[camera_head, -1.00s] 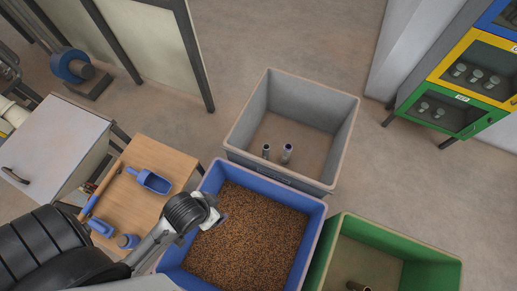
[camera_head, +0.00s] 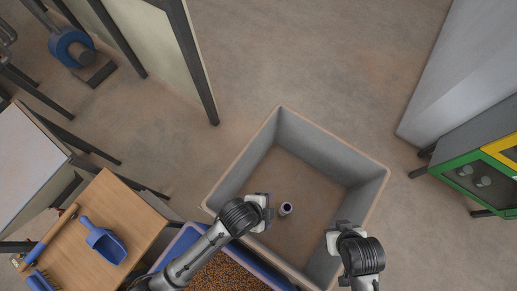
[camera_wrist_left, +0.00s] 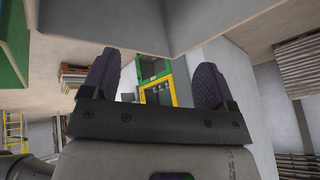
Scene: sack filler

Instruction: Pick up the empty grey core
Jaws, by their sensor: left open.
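One short upright core (camera_head: 286,208) with a pale rim and dark centre stands on the floor of the grey bin (camera_head: 334,150). I cannot tell whether it is the empty grey one. A second core beside it, seen earlier, does not show now; my left gripper covers that area. My left gripper (camera_head: 266,212) is over the bin's near left part, just left of the visible core. In the left wrist view its two dark-padded fingers (camera_wrist_left: 155,82) are apart with nothing between them. My right gripper (camera_head: 334,242) is at the bin's near right side; its opening is unclear.
A blue bin of brown pellets (camera_head: 228,272) lies in front of the grey bin. A wooden table (camera_head: 137,216) at the left holds a blue scoop (camera_head: 103,241). A green and yellow cabinet (camera_head: 470,178) stands at the right. Floor beyond the grey bin is clear.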

